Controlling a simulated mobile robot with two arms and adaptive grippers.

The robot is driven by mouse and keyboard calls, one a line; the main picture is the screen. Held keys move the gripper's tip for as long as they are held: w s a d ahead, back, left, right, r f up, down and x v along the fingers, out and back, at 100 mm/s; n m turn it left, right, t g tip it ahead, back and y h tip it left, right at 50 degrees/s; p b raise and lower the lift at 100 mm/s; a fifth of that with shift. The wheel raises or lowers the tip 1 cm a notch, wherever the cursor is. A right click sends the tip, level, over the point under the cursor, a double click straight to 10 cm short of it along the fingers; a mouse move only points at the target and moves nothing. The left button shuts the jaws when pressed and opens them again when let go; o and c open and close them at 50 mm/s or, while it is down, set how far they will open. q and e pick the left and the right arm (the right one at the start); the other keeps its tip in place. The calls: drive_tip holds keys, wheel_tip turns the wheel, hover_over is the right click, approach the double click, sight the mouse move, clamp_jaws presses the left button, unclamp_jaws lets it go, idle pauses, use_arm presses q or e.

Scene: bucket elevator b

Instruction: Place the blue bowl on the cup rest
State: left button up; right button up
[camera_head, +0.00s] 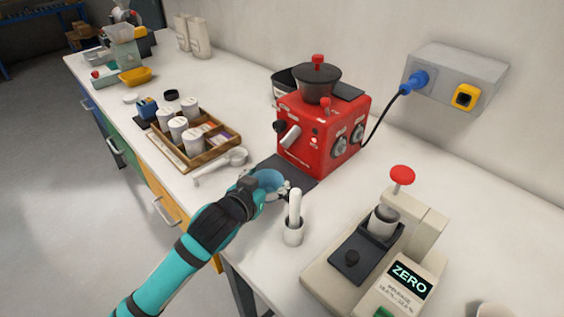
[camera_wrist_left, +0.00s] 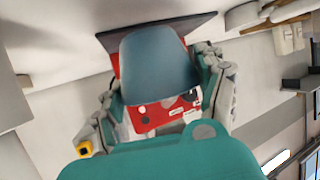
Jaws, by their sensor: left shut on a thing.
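The blue bowl (camera_head: 268,180) is in my left gripper (camera_head: 266,190), just in front of the red machine (camera_head: 318,126). In the left wrist view the blue bowl (camera_wrist_left: 160,70) sits between the two fingers of my left gripper (camera_wrist_left: 165,95), which are shut on it. The bowl covers much of the red machine (camera_wrist_left: 150,118) there. A dark flat pad (camera_head: 296,180) lies at the foot of the red machine, partly behind the bowl; I cannot tell whether it is the cup rest or whether the bowl touches it. My right gripper is not in view.
A beige device with a ZERO display (camera_head: 408,277) is at the right. A wooden tray of jars (camera_head: 190,150) and a white scoop (camera_head: 222,166) lie to the left. A cable runs to the wall box.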

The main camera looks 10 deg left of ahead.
sight(272, 172)
use_arm(q)
drive_tip(key=w, duration=0.4)
drive_tip(key=shift+d, duration=0.3)
drive_tip(key=w, duration=0.3)
drive_tip(key=shift+w+d+p, duration=0.3)
drive_tip(key=shift+w+d, duration=0.05)
drive_tip(key=shift+w, duration=0.05)
drive_tip(key=shift+w+d+f, duration=0.15)
drive_tip(key=shift+w+f, duration=0.5)
drive_tip(key=shift+w, duration=0.15)
drive_tip(key=shift+f, duration=0.25)
drive_tip(key=shift+s+r, duration=0.1)
drive_tip(key=shift+s, duration=0.05)
drive_tip(key=o, duration=1.3)
drive_tip(key=shift+f, duration=0.2)
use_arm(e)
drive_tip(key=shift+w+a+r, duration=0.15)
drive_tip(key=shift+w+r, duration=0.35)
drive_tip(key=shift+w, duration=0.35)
